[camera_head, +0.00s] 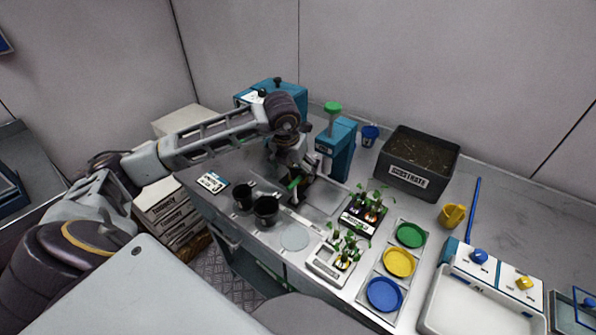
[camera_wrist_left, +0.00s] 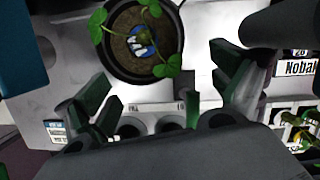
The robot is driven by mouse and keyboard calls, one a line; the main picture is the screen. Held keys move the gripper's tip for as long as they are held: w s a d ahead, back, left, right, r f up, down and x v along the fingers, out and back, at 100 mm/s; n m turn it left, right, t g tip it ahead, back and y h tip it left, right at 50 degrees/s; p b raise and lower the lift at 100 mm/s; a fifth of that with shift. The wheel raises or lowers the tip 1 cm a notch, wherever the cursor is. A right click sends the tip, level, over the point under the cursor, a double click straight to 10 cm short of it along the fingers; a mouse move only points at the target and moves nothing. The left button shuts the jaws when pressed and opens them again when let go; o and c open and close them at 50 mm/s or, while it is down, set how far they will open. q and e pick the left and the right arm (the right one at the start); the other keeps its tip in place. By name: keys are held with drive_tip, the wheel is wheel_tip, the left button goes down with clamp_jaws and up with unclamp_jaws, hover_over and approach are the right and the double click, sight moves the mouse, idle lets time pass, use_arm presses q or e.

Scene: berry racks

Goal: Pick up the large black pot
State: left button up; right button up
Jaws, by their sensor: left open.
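In the left wrist view a large black pot (camera_wrist_left: 176,62) holds soil and a small green plant with a blue-and-white marker. My left gripper (camera_wrist_left: 165,82) is open, with its green-padded fingers spread on either side of the view. The pot lies ahead of the fingers, and they do not appear closed on it. In the head view my left gripper (camera_head: 296,183) is low over the bench and largely hides what is under it. Two more black pots, a smaller one (camera_head: 243,198) and a bigger one (camera_head: 266,211), stand left of it. My right gripper is not seen.
A blue dispenser (camera_head: 338,150) stands close behind the gripper. Seedling trays (camera_head: 325,265) and coloured dishes (camera_head: 399,262) lie to the right. A white tray (camera_head: 475,308) is at the front right.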

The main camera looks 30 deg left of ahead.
use_arm(q)
drive_tip(key=shift+w, duration=0.15)
drive_tip(key=shift+w+a+p, duration=0.15)
drive_tip(key=shift+w+p, duration=0.15)
drive_tip(key=shift+w, duration=0.85)
drive_tip(key=shift+w+a+p, duration=0.15)
drive_tip(key=shift+w+p, duration=0.1)
drive_tip(key=shift+w, duration=0.9)
drive_tip(key=shift+w+f, duration=0.1)
drive_tip(key=shift+f, duration=0.45)
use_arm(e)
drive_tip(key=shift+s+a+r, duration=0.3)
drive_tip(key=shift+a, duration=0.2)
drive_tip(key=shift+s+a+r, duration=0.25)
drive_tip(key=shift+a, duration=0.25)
